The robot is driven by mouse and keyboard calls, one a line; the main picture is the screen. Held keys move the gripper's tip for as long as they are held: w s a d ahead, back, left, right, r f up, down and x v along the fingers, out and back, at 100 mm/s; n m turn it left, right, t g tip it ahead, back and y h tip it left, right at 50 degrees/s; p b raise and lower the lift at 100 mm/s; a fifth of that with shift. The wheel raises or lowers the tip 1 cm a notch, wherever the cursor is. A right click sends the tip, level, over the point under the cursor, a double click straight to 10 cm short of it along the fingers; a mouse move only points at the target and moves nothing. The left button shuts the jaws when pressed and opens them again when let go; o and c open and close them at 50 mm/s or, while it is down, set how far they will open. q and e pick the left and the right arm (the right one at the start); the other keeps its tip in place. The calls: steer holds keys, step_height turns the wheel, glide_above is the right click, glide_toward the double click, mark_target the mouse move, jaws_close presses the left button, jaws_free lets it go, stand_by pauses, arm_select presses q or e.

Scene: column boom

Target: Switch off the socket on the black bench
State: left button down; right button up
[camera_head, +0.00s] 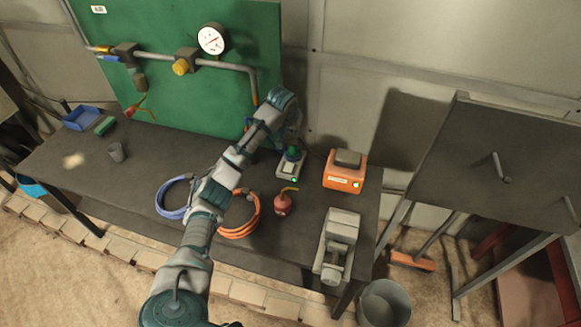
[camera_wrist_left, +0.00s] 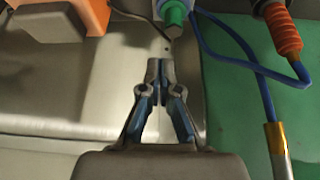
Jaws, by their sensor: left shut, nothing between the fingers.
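The socket (camera_head: 288,170) is a pale box on the black bench (camera_head: 135,180), near the green board. A small green light glows on its front edge. A dark and green plug-like part (camera_head: 292,154) stands on it. In the left wrist view a green round part (camera_wrist_left: 174,14) shows at the top edge, and most of the socket is cut off there. My left gripper (camera_wrist_left: 160,68) is shut and empty, its tips just short of this green part in the picture. In the head view my left arm reaches over the bench, and its fingers are hard to make out behind the socket. My right gripper is not in view.
An orange box (camera_head: 344,176) stands right of the socket. Pipes with a gauge (camera_head: 211,39) run across the green board (camera_head: 240,30).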

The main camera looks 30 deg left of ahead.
arm_select(q)
steer(key=shift+n+g, duration=0.3)
steer(key=shift+g, duration=0.5)
steer(key=s+f, duration=0.1)
steer(key=f, duration=0.2)
steer(key=s+a+f, duration=0.1)
steer(key=shift+s+a+f+b, duration=0.1)
steer(key=shift+s+f+b, duration=0.15)
steer(key=shift+s+b, duration=0.1)
glide_toward(290, 167)
steer(key=x, duration=0.3)
steer(key=w+x, duration=0.1)
steer(key=x, duration=0.3)
steer(key=shift+w+a, duration=0.25)
steer(key=shift+f, duration=0.1)
steer(key=shift+p, duration=0.4)
steer(key=shift+s+d+p, duration=0.15)
steer(key=shift+s+p, duration=0.6)
steer(key=shift+p, duration=0.8)
